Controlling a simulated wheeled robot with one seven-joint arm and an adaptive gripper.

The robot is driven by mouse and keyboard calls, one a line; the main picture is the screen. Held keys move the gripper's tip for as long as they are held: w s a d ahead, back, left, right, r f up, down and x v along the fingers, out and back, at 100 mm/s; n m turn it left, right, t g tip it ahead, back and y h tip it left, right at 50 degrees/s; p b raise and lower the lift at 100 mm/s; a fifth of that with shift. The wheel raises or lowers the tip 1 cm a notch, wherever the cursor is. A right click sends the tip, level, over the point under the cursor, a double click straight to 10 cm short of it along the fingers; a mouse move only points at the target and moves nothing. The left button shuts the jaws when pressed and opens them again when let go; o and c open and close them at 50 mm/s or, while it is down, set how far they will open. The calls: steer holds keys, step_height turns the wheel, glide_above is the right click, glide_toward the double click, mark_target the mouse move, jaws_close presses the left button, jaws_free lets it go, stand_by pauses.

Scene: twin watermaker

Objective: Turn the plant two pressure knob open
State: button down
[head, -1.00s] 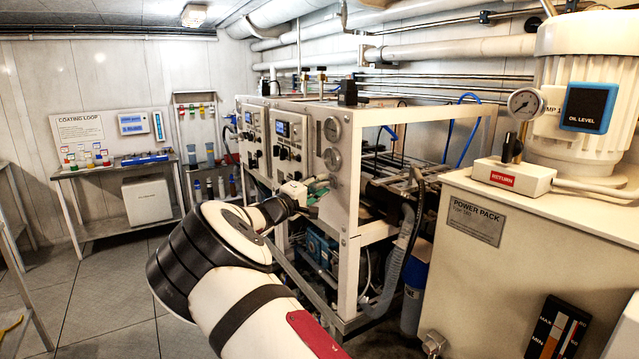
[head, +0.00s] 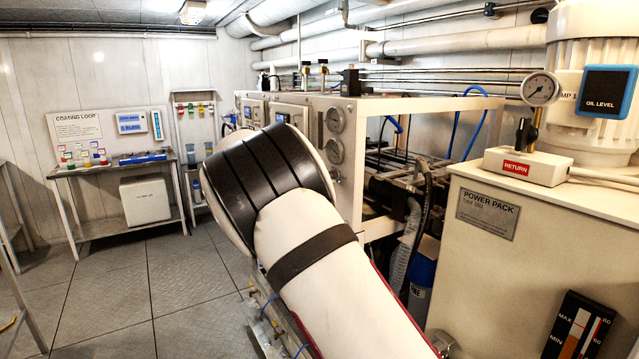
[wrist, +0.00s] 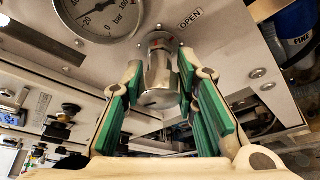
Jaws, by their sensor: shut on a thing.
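The pressure knob (wrist: 160,82) is a silver metal cylinder standing out from a white panel in the wrist view. My gripper (wrist: 161,72) has its green-padded fingers on both sides of it and is shut on it. An "OPEN" label (wrist: 190,18) is on the panel to the right of the knob. A round pressure gauge (wrist: 100,14) is to its left, partly cut off by the top edge. In the head view my arm hides the gripper and the knob. The white plant frame (head: 420,104) with two gauges stands behind my arm.
A power pack cabinet (head: 470,270) with an oil-level motor stands at the right, close to my arm. The wrist view shows a second panel with dark knobs (wrist: 58,130) at the left. A coating loop table (head: 110,165) stands far left. The floor (head: 120,290) at the left is clear.

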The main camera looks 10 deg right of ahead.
steer(key=n+g+b, duration=0.1)
steer(key=n+b, duration=0.1)
steer(key=n+g+b, duration=0.1)
steer(key=n+g, duration=0.1)
steer(key=shift+w+f+n+b, duration=0.15)
steer(key=shift+w+n+b, duration=0.05)
steer(key=shift+n+b, duration=0.15)
steer(key=n+g+h+b, duration=0.1)
steer(key=n+g+b, duration=0.1)
steer(key=n+b, duration=0.1)
steer(key=shift+n+g, duration=0.25)
steer(key=shift+g, duration=0.05)
stand_by(0.3)
steer(key=c, duration=1.2)
jaws_free()
steer(key=shift+s+r, duration=0.1)
steer(key=shift+r, duration=0.1)
